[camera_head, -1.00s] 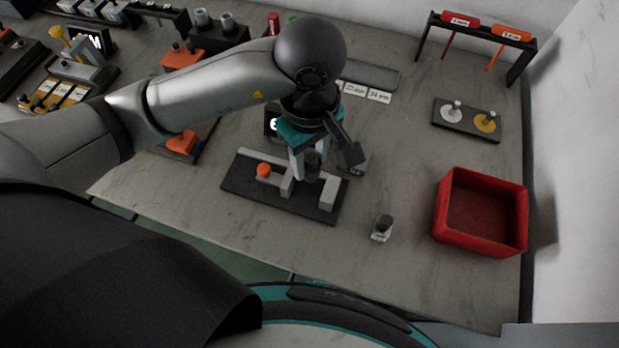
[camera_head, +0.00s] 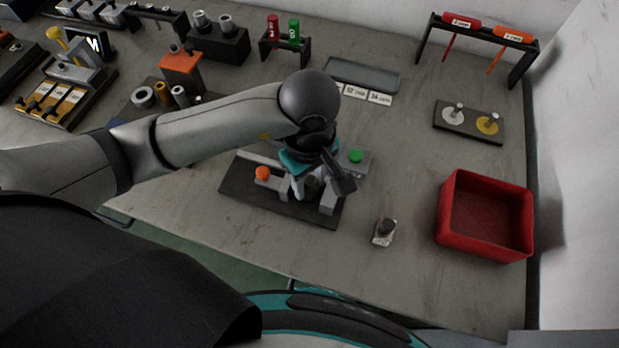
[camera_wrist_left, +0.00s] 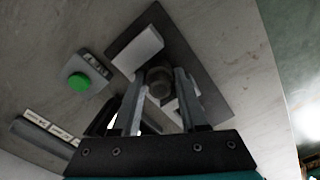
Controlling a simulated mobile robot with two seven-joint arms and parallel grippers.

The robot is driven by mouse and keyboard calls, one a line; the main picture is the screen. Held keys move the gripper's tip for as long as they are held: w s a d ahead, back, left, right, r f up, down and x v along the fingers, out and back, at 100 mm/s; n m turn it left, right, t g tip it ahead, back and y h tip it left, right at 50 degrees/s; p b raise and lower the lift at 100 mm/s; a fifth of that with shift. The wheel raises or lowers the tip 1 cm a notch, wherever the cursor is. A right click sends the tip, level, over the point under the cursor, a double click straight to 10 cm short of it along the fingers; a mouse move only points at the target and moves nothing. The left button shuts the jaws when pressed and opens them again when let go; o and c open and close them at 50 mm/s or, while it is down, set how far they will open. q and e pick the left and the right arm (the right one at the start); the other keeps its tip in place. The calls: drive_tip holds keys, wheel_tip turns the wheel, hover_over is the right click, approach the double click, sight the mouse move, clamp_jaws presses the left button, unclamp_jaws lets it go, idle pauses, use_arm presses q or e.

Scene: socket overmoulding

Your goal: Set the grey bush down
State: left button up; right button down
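The grey bush (camera_wrist_left: 160,84) is a dark grey cylinder between the fingertips of my left gripper (camera_wrist_left: 160,90) in the left wrist view. In the head view my left gripper (camera_head: 311,186) points down over a black base plate (camera_head: 237,184), low between its light grey blocks. The fingers are shut on the bush. The bush shows only partly in the head view, so I cannot tell whether it touches the plate or a block. One light block (camera_wrist_left: 138,52) shows beside the bush in the left wrist view. My right gripper is not in view.
An orange button (camera_head: 262,173) sits at the plate's left; a green button (camera_head: 355,156) is on a grey box behind. A small dark-topped container (camera_head: 384,231) and a red bin (camera_head: 440,226) stand to the right. The table front is clear.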

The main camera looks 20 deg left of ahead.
sight(310, 180)
use_arm(q)
drive_tip(key=shift+o, duration=0.6)
drive_tip(key=shift+r, duration=0.15)
wheel_tip(310, 180, up, 12)
drive_tip(key=p, duration=0.2)
